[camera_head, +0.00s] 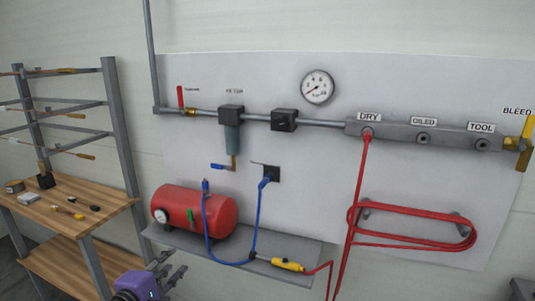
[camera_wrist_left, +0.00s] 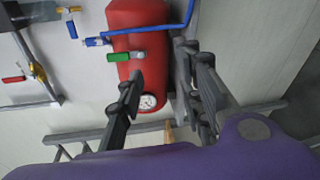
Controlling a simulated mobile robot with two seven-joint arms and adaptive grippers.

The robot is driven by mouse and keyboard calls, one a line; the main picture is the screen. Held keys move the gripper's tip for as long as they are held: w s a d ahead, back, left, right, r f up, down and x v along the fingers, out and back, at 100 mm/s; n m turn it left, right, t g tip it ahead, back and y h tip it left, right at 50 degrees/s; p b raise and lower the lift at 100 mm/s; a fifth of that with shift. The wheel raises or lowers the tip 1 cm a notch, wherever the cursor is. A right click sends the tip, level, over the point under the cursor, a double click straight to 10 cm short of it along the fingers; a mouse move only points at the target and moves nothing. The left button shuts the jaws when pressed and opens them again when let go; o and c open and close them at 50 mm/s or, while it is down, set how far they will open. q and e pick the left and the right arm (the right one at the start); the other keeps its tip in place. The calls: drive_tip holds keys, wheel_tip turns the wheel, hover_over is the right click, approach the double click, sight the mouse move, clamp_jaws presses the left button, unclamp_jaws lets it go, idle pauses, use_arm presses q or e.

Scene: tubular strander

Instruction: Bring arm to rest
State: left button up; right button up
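My left gripper (camera_head: 174,263) comes in at the bottom of the head view, its purple wrist low and its dark fingers pointing up toward the shelf. In the left wrist view the two fingers of this gripper (camera_wrist_left: 163,68) stand apart with nothing held between them. The red air tank (camera_head: 194,212) lies on a grey shelf (camera_head: 290,272), just beyond the fingers. The tank also shows in the left wrist view (camera_wrist_left: 136,30), with its gauge near one finger. I cannot tell whether finger and tank touch. My right gripper is not in view.
A blue hose (camera_head: 252,240) runs from the tank to a wall fitting. A yellow-handled tool (camera_head: 288,265) lies on the shelf with a red hose. A coiled red hose (camera_head: 412,240) hangs at right. A wooden bench (camera_head: 70,215) with small items stands at left.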

use_arm(q)
drive_tip(key=s+d+f+m+g+y+p, duration=0.1)
drive_tip(key=s+d+f+m+g+y, duration=0.1)
drive_tip(key=s+f+m, duration=0.7)
drive_tip(key=s+d+f+m+g+y, duration=0.1)
drive_tip(key=s+d+f+m, duration=0.2)
drive_tip(key=s+f+m, duration=0.65)
drive_tip(key=s+d+f+g, duration=0.2)
drive_tip(key=s, duration=1.1)
drive_tip(key=s+d+f+g+p, duration=0.1)
drive_tip(key=s+d+f, duration=0.1)
drive_tip(key=s, duration=1.2)
drive_tip(key=shift+f+n+g+y, duration=0.4)
drive_tip(key=shift+f+n, duration=0.05)
drive_tip(key=shift+f, duration=0.05)
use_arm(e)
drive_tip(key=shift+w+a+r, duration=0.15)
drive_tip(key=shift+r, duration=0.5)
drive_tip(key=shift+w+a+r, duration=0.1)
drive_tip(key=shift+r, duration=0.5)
